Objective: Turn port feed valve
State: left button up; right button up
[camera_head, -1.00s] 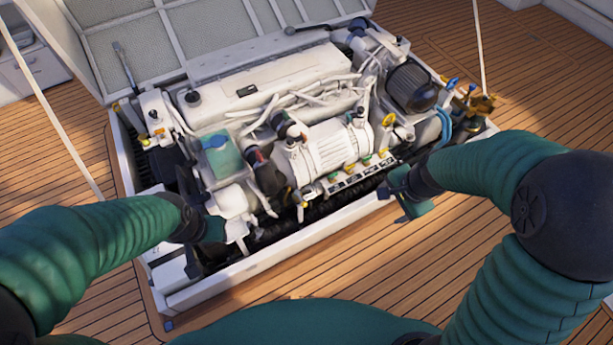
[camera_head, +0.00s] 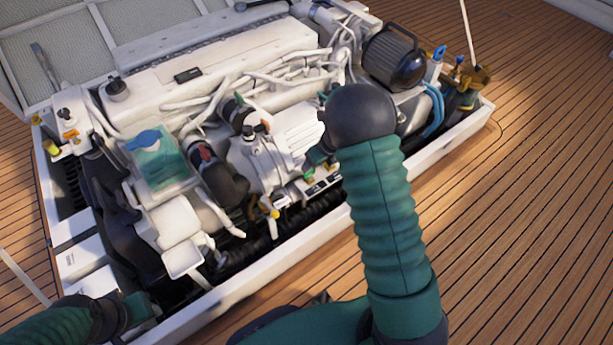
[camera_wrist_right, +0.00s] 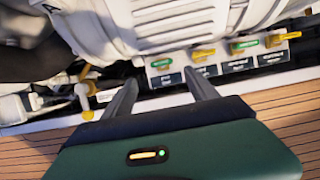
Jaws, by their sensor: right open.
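The print is too small to tell surely which is the port feed valve. My right gripper (camera_wrist_right: 160,77) is open, its two fingers apart below the row's left end, with nothing visible between them. In the head view my right arm hides most of the row; one green tag (camera_head: 308,176) shows beside it. My left gripper (camera_head: 143,306) is at the lower left, its jaws unclear.
The white engine (camera_head: 225,65) fills the hatch, with hoses and a teal-sided tank (camera_head: 160,160). The white hatch rim (camera_head: 215,302) runs along the front. A yellow-tipped fitting (camera_wrist_right: 88,86) lies left of the fingers. The wooden deck (camera_head: 530,200) is clear on the right.

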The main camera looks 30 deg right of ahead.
jog(key=b+x, duration=0.1)
jog(key=x, duration=0.2)
jog(key=b+x, duration=0.2)
jog(key=x, duration=0.1)
jog(key=b+x, duration=0.1)
jog(key=x, duration=0.2)
jog(key=shift+s+d+f, duration=0.15)
jog(key=shift+d, duration=0.15)
jog(key=shift+w+a+f+b, duration=0.15)
jog(key=shift+w+f+b, duration=0.2)
jog(key=shift+f+b, duration=0.15)
pick_arm(q)
jog(key=s+x, duration=0.1)
jog(key=x, duration=0.5)
jog(key=shift+s+d+f, duration=0.15)
jog(key=shift+f, duration=0.05)
